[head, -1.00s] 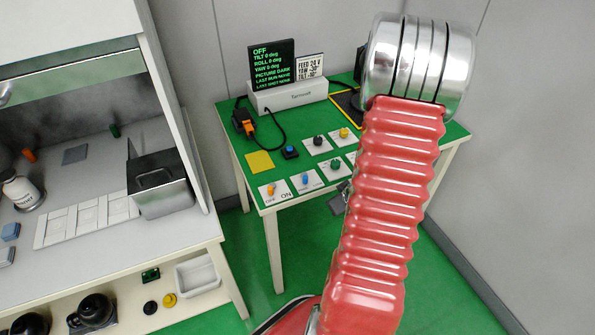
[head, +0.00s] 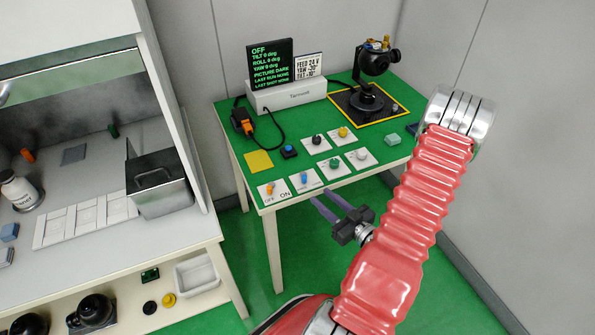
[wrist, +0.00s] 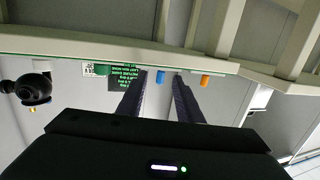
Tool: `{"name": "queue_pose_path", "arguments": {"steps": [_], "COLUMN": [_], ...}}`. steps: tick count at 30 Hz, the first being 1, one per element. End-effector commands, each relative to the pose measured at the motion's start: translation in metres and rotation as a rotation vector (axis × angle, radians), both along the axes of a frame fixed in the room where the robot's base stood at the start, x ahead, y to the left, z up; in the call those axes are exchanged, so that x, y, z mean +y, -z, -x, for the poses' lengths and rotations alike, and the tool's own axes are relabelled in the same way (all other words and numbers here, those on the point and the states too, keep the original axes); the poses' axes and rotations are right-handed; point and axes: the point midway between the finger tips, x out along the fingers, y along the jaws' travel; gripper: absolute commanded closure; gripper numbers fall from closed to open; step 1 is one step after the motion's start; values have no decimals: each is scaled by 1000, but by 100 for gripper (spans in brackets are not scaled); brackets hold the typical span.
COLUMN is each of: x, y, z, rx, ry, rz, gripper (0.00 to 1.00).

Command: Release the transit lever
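Several control plates lie on the green table in the head view. At the front edge are an orange lever (head: 270,188) by the words OFF and ON and a blue lever (head: 304,178) with small, unreadable lettering. I cannot tell for certain which control is the transit lever. My gripper (head: 321,199) is open and empty just off the table's front edge, its purple fingers pointing towards the blue lever. In the upside-down wrist view, the blue lever (wrist: 160,77) appears between my fingertips (wrist: 159,84), apart from them; the orange lever (wrist: 205,80) is to the right.
A gimbal camera (head: 375,70) stands on a yellow-edged black pad (head: 345,108). A console (head: 288,96) reads OFF, PICTURE DARK. Green (head: 335,163), black (head: 317,139) and yellow (head: 343,132) knobs stand near the levers. A hood with a metal box (head: 160,190) is left.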

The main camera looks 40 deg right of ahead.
Motion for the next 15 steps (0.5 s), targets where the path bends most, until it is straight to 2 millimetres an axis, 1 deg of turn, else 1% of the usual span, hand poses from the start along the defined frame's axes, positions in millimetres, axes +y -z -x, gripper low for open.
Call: {"name": "queue_pose_path", "arguments": {"steps": [3,6,15], "x": [3,4,4], "y": [-12,-16,-16], "z": [2,3,2], "rx": [-66,-86,-87], "ry": [-6,-7,-8], "rz": [-3,-4,-4], "gripper": [67,67,67]}}
